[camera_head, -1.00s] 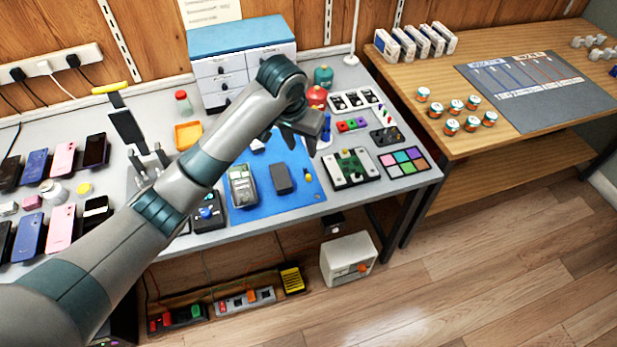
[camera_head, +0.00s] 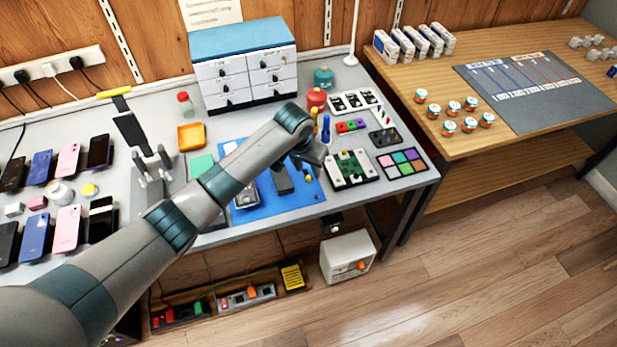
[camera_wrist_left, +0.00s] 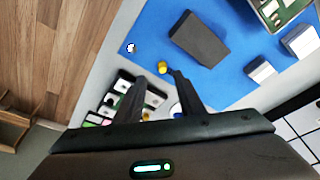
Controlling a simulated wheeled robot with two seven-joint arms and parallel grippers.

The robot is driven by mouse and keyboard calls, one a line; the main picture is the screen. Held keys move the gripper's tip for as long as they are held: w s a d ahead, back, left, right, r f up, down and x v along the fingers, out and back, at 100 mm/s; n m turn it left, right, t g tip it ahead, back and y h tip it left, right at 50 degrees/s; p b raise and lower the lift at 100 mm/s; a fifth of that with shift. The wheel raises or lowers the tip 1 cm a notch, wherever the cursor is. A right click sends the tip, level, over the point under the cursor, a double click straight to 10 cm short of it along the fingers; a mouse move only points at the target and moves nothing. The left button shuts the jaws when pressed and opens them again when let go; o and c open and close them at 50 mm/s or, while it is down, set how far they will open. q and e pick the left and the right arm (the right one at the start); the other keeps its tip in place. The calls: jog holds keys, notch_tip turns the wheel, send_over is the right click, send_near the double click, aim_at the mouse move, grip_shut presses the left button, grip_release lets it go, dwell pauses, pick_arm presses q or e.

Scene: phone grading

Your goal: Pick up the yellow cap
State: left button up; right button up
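The yellow cap (camera_wrist_left: 162,67) is a small yellow cylinder on the blue mat (camera_wrist_left: 205,82), close to a dark grey block (camera_wrist_left: 194,40). In the left wrist view it lies just beyond the fingertips of my left gripper (camera_wrist_left: 154,76), between the lines of the two fingers. The fingers are apart, with nothing held between them. In the head view my left gripper (camera_head: 312,158) is over the right part of the blue mat (camera_head: 290,207), and its fingers are small and partly hidden by the wrist. My right gripper is not in view.
A green circuit board (camera_head: 349,168) lies right of the mat. Red (camera_head: 316,98) and teal (camera_head: 323,77) bottles stand behind, near the drawer cabinet (camera_head: 244,75). Several phones (camera_head: 68,160) lie at left. A small white part (camera_wrist_left: 131,48) lies near the mat's edge.

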aim_at(308, 177)
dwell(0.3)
pick_arm(q)
jog(key=shift+w+f+p, duration=0.15)
jog(key=shift+f+p, duration=0.25)
jog(key=shift+f, duration=0.1)
jog(key=x, duration=0.2)
jog(key=shift+w+a+f+p, duration=0.15)
jog(key=shift+w+f+p, duration=0.05)
jog(key=shift+f+p, duration=0.2)
jog(key=shift+w+f, duration=0.15)
jog(key=shift+f, duration=0.5)
grip_shut()
